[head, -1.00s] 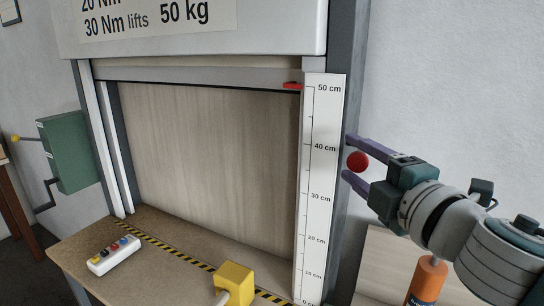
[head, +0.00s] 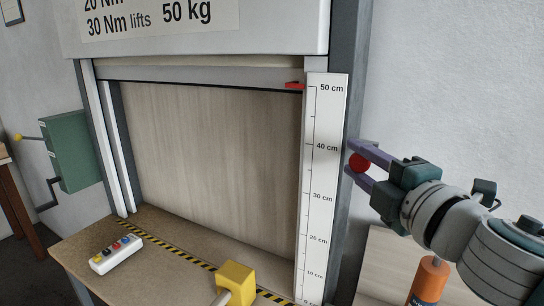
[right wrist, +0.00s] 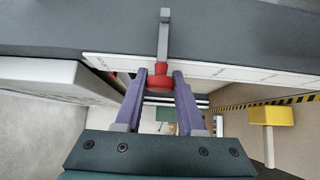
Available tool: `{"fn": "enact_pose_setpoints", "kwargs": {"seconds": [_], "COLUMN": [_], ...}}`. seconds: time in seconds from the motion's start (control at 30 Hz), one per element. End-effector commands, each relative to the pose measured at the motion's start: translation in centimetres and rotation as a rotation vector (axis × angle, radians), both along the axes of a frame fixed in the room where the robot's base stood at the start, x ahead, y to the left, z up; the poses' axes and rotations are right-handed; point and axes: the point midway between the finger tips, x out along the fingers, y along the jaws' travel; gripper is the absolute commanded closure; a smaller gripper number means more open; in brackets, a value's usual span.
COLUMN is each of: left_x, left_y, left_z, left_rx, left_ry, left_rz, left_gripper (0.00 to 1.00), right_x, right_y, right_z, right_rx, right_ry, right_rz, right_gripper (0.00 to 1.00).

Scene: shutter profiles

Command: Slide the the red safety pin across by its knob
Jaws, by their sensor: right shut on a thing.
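The red knob (head: 359,162) of the safety pin sits at the right side of the grey frame post, beside the height scale near the 40 cm mark. In the right wrist view the red knob (right wrist: 160,80) lies between the purple fingers, with a grey metal piece (right wrist: 165,35) running away from it. My right gripper (head: 362,164) is shut on the knob; its fingers also show in the right wrist view (right wrist: 160,88). The pin's shaft beyond the knob is mostly hidden in the head view. My left gripper is not in view.
The shutter (head: 200,75) is raised, with a red pointer (head: 294,86) near 50 cm on the white scale (head: 322,180). A green box with a crank (head: 71,155) is at left. An orange cylinder (head: 428,280) stands at lower right.

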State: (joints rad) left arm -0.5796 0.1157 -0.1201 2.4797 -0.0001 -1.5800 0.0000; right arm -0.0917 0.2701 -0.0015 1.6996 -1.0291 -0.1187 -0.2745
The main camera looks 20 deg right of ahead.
Motion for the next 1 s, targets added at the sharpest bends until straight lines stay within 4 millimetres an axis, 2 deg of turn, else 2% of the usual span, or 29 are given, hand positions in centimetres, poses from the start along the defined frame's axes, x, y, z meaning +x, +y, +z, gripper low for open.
{"fn": "enact_pose_setpoints", "kwargs": {"seconds": [0.57, 0.8, 1.0], "left_x": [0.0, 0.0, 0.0], "left_y": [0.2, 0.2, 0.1], "left_z": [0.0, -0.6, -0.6], "left_rx": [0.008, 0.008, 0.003], "left_ry": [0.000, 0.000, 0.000], "left_rz": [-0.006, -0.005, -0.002], "left_gripper": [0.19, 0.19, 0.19], "right_x": [0.1, 2.7, 3.4], "right_y": [0.0, 2.2, 2.9], "right_z": [0.0, -0.1, -0.1], "right_rx": [0.000, 0.004, 0.000], "right_ry": [0.000, -0.001, 0.002], "right_rz": [0.000, -0.002, 0.000], "right_gripper": [1.00, 1.00, 1.00]}}
